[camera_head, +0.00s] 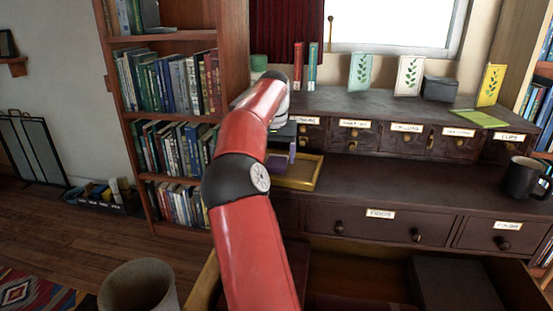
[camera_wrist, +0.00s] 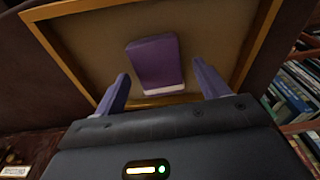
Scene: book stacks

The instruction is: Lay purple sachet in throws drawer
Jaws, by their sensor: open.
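The purple sachet (camera_wrist: 155,58), a small block with a pale lower edge, lies in a shallow yellow-rimmed tray (camera_head: 318,172) on the desk. In the wrist view my gripper (camera_wrist: 161,72) is open, with one finger on either side of the sachet and gaps between; it has no hold on it. In the head view my red arm reaches over the tray and hides most of the gripper and sachet. A wide drawer (camera_head: 360,285) stands pulled out below the desk. I cannot read a throws label on any drawer.
Small labelled drawers (camera_head: 405,140) line the desk's back, and two closed labelled drawers (camera_head: 375,222) sit under its top. A dark mug (camera_head: 523,178) stands at the right. A bookcase (camera_head: 170,110) is close left of my arm. The middle desktop is clear.

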